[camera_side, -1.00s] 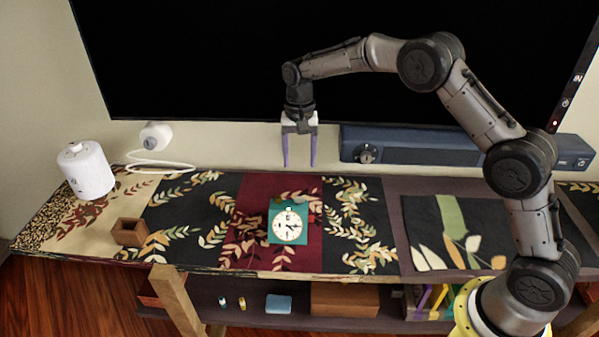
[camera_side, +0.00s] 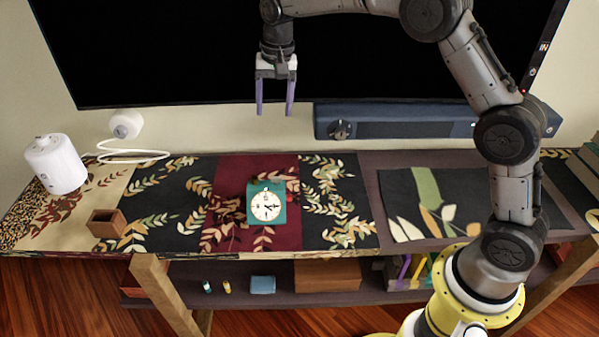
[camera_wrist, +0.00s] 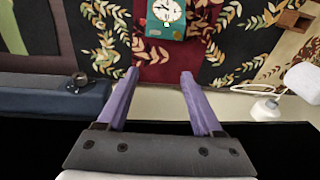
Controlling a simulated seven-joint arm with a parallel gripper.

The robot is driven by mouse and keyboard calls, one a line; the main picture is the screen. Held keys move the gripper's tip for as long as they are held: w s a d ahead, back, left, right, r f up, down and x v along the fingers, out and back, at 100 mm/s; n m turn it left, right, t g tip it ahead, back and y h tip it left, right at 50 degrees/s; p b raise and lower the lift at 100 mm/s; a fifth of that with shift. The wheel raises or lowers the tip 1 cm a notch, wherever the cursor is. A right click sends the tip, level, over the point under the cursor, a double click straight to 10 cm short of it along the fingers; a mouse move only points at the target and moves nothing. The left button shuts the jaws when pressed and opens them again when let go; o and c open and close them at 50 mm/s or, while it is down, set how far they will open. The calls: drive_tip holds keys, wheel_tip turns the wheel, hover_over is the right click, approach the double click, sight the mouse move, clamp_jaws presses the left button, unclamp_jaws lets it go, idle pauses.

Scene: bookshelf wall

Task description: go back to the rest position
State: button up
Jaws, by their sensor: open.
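My gripper (camera_side: 274,108) hangs in the air in front of the dark screen, its two purple fingers pointing down, apart and empty. In the wrist view my gripper (camera_wrist: 160,75) also shows spread fingers with nothing between them. A teal clock (camera_side: 281,214) with a white round face lies on the dark red part of the table runner, below my gripper and apart from it. The clock also shows at the top of the wrist view (camera_wrist: 180,31).
A small brown open box (camera_side: 106,225) and a white cylinder (camera_side: 56,165) stand at the table's left. A white corded device (camera_side: 126,124) is behind them. A dark blue bar (camera_side: 400,122) lies along the back. A large screen (camera_side: 180,60) fills the wall behind.

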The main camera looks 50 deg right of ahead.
drive_tip(key=s+d+r+n+t, duration=0.1)
drive_tip(key=s+r+n+t, duration=0.15)
drive_tip(key=s+r, duration=1.5)
drive_tip(key=s+f+n+t, duration=0.1)
drive_tip(key=s+f+n, duration=0.2)
drive_tip(key=s+f, duration=0.3)
drive_tip(key=s+f+n, duration=0.3)
drive_tip(key=s+f, duration=0.3)
drive_tip(key=s, duration=0.7)
drive_tip(key=shift+s+d+t, duration=0.15)
drive_tip(key=shift+s+t, duration=0.2)
